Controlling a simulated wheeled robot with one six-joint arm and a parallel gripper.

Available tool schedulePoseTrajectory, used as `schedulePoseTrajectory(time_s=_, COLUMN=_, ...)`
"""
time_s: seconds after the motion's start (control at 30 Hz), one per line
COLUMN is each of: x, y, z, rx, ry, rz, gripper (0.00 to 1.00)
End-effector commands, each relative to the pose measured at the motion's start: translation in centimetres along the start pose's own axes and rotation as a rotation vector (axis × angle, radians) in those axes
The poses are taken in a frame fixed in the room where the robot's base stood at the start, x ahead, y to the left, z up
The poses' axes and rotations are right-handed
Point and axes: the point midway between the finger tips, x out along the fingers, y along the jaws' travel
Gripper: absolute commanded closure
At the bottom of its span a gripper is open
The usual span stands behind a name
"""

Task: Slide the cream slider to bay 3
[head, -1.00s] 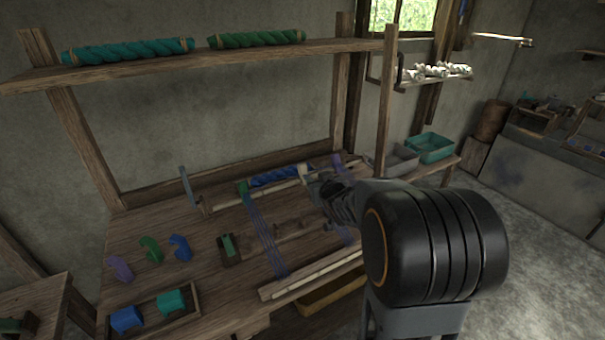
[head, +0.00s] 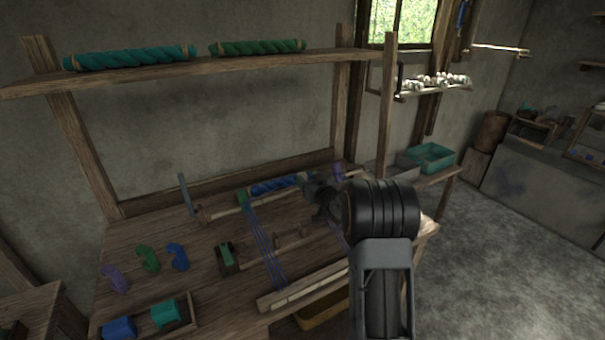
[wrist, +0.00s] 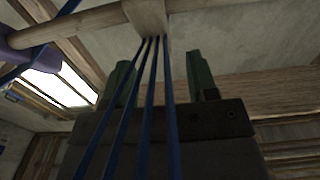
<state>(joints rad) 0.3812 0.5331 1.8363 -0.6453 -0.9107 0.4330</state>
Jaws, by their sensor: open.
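The cream slider (wrist: 148,18) sits on a round wooden rod (wrist: 85,25) in the wrist view, with several blue threads (wrist: 150,100) running from it. My gripper (wrist: 158,66) is open below it, one green-grey finger on each side of the threads, with a gap to the slider. In the head view my gripper (head: 310,187) is at the loom's back rail (head: 225,209) and hides the cream slider. A green slider (head: 243,199) is left on that rail, and a purple one (head: 338,173) is right of my gripper. I cannot make out bay marks.
Purple, green and blue hooks (head: 148,258) stand on the table's left. A tray (head: 193,305) with blue and teal pieces is at the front left. A blue yarn roll (head: 275,185) lies behind the rail. A shelf (head: 210,64) spans above.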

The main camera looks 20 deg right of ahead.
Motion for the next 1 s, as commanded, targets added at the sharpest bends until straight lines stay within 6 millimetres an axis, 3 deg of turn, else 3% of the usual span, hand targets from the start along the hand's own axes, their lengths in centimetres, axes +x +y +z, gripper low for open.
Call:
schedulePoseTrajectory(time_s=0.1, x=1.9, y=-0.1, z=0.0, rx=0.001, ry=-0.001, rz=-0.002, gripper=0.47)
schedulePoseTrajectory(time_s=0.3, x=3.8, y=0.0, z=0.0, rx=0.000, ry=0.000, rz=-0.001, gripper=0.47)
schedulePoseTrajectory(time_s=0.73, x=4.4, y=-0.1, z=0.0, rx=0.000, ry=-0.001, rz=0.000, gripper=0.47)
schedulePoseTrajectory(time_s=1.0, x=4.4, y=0.0, z=0.0, rx=0.000, ry=-0.001, rz=0.000, gripper=0.71)
